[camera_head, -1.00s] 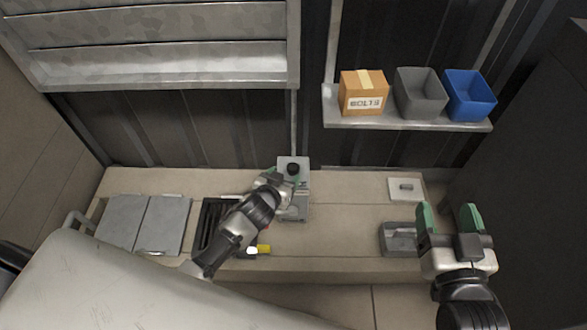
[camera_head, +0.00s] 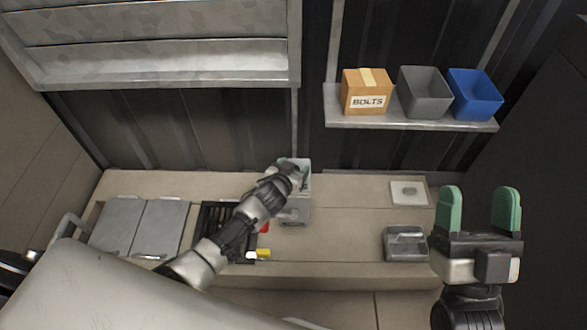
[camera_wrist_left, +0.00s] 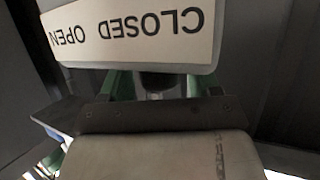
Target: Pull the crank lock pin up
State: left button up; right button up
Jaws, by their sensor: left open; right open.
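A grey metal device (camera_head: 295,213) stands on the bench near its back edge. My left gripper (camera_head: 291,172) is over its top and covers most of it in the head view. In the left wrist view, a label plate reading CLOSED and OPEN (camera_wrist_left: 135,32) appears upside down. Below it, a dark rounded part (camera_wrist_left: 158,82), perhaps the lock pin's knob, sits between the green fingers of my left gripper (camera_wrist_left: 157,86). The fingers are open; contact cannot be told. My right gripper (camera_head: 479,205) is open and empty at the right, fingers pointing up in the picture.
A grey tray (camera_head: 405,244) and a pale plate (camera_head: 409,194) lie on the bench's right. A black slotted tray (camera_head: 212,218) and grey lidded boxes (camera_head: 140,228) are on the left. A shelf (camera_head: 410,122) holds a bolts box (camera_head: 367,93), a grey bin (camera_head: 424,92) and a blue bin (camera_head: 474,94).

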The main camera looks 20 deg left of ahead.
pick_arm(q)
jog(key=shift+c, duration=0.2)
grip_shut()
jog(key=shift+r+p, duration=0.75)
jog(key=shift+p, duration=0.05)
jog(key=shift+r+p, duration=0.7)
jog(key=shift+p, duration=0.05)
pick_arm(e)
notch_tip(320, 180, down, 9)
jog(key=w+g+h, duration=0.2)
jog(key=g, duration=0.6)
jog(key=shift+w+d+h, duration=0.4)
jog(key=shift+d, duration=0.05)
jog(key=shift+r, duration=0.1)
pick_arm(q)
jog(key=shift+o, duration=0.2)
grip_release()
jog(key=shift+r, duration=0.15)
jog(key=shift+s, duration=0.15)
pick_arm(e)
jog(key=shift+s+g, duration=0.1)
jog(key=shift+g, duration=0.2)
